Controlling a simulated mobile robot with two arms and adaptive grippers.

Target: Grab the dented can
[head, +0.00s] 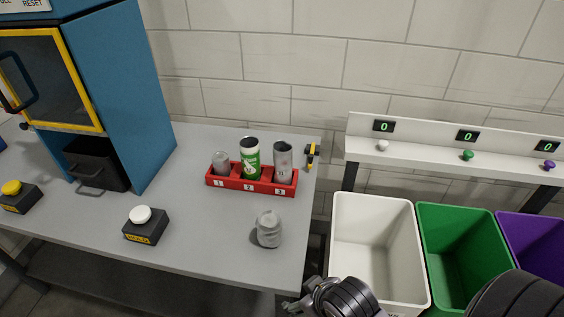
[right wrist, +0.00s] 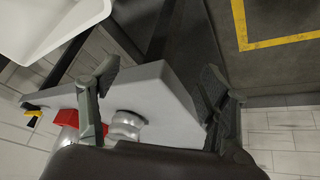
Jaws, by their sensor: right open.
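The dented can (head: 269,228) is grey, crumpled and standing on the grey table near its front right edge. It also shows in the right wrist view (right wrist: 127,125), beside one finger. My right gripper (head: 296,302) is at the bottom of the head view, off the table's front right corner, a little below and right of the can in the picture. In the right wrist view its fingers (right wrist: 160,72) are spread apart with nothing held between them. My left gripper is not in view.
A red rack (head: 231,182) behind the can holds a short grey can (head: 221,162), a green can (head: 250,160) and a taller grey can (head: 283,162). A white-button box (head: 145,233) and a blue machine (head: 118,90) stand left. White (head: 375,245), green and purple bins stand right.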

